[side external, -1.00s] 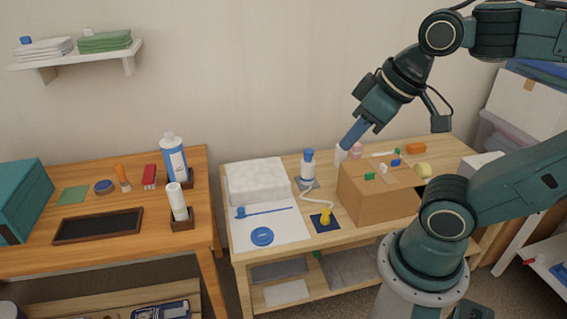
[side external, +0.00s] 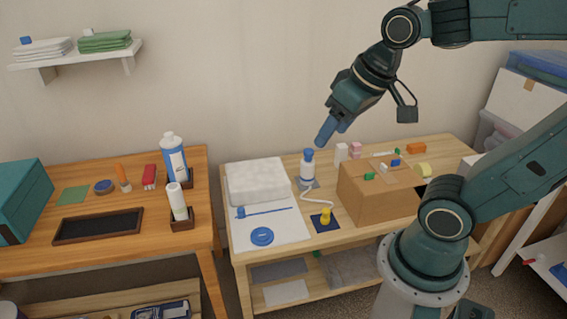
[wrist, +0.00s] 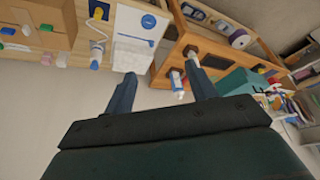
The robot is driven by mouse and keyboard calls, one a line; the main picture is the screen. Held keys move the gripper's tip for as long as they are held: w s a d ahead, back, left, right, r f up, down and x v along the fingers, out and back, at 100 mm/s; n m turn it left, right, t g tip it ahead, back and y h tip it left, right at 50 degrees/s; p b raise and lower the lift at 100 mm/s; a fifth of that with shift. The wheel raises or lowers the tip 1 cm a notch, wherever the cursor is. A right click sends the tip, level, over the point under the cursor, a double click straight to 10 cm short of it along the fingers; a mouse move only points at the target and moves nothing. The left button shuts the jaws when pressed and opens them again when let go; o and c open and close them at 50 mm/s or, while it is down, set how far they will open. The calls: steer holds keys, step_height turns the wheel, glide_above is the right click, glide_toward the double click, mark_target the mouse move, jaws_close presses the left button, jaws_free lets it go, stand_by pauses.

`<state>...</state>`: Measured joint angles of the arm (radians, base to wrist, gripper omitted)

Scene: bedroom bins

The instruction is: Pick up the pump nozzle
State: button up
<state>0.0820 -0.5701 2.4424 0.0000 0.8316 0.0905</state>
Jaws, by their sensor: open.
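My gripper (side external: 325,136) hangs above the back edge of the right table, over a white bottle with a blue top (side external: 308,164). In the wrist view my gripper (wrist: 160,63) shows two spread fingers with nothing between them. A white hose (side external: 318,197) runs from near the bottle to a small yellow piece (side external: 325,216) on a dark blue square (side external: 317,225). A blue piece with a long thin blue rod (side external: 266,211) lies on a white sheet (side external: 285,231). I cannot tell for certain which of these is the pump nozzle. My gripper touches none of them.
A white block (side external: 257,180) lies left of the bottle. A cardboard box (side external: 375,198) with small items on top stands to the right. A blue disc (side external: 262,236) lies on the sheet. The left table holds a tall blue-labelled bottle (side external: 174,160) and a dark tray (side external: 98,225).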

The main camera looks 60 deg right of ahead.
steer(key=w+d+f+m+g, duration=0.2)
steer(key=w+d+f+m, duration=0.3)
steer(key=w, duration=0.3)
steer(key=m+g, duration=0.3)
steer(key=m, duration=0.8)
glide_above(327, 211)
step_height(327, 211, down, 31)
steer(key=shift+d, duration=0.1)
steer(key=shift+f, duration=0.2)
step_height(327, 211, down, 7)
steer(key=shift+r, duration=0.1)
steer(key=shift+f, duration=0.7)
steer(key=shift+f, duration=0.1)
